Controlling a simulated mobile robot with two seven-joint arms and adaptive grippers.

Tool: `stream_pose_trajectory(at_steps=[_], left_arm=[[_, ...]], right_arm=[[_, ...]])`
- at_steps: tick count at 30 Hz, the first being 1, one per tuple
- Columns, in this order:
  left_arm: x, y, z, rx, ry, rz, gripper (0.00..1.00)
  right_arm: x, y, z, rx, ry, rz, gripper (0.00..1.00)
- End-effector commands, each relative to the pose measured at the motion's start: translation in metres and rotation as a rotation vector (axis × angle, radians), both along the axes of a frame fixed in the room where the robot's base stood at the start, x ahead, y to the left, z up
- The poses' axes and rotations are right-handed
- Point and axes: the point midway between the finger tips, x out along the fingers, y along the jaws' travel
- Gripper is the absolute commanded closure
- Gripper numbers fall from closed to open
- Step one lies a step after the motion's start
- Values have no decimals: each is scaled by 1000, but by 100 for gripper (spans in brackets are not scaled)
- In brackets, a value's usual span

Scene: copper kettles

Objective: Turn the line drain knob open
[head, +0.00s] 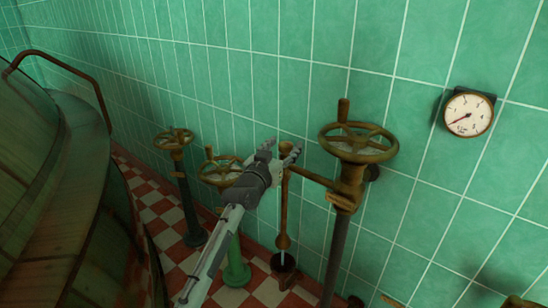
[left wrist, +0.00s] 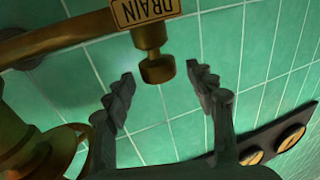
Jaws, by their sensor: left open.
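The line drain knob is a small brass knob (left wrist: 157,70) under a plate lettered DRAIN (left wrist: 146,10), which appears upside down in the left wrist view. My left gripper (left wrist: 160,80) is open, with one finger on each side of the knob and a visible gap on both sides. In the head view the left gripper (head: 283,150) is at the top of a thin vertical brass pipe (head: 284,215), beside the green tiled wall. The gripper partly hides the fitting there. My right gripper is not in view.
A large brass handwheel (head: 358,143) stands just right of the gripper, joined by a horizontal pipe (head: 312,176). Smaller handwheels (head: 174,138) stand to the left. A round gauge (head: 468,114) hangs on the wall. A copper kettle (head: 60,190) fills the left side.

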Motion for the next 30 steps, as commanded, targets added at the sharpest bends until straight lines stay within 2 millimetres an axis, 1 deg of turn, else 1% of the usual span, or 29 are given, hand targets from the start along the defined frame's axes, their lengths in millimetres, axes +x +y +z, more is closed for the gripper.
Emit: stream_pose_trajectory(at_steps=[1, 6, 9, 13, 18, 30], left_arm=[[-11, 5, -1, -1, 0, 1, 44], [-47, 18, -1, 0, 0, 1, 44], [-65, 25, -1, 0, 1, 1, 44], [-83, 32, -1, 0, 0, 2, 44], [-93, 35, -1, 0, 1, 2, 44], [-94, 35, 0, -1, 0, 1, 44]], right_arm=[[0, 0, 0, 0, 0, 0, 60], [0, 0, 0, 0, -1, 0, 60], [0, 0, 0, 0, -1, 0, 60], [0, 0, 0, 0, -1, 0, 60], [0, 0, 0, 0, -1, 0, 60], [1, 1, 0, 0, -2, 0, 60]])
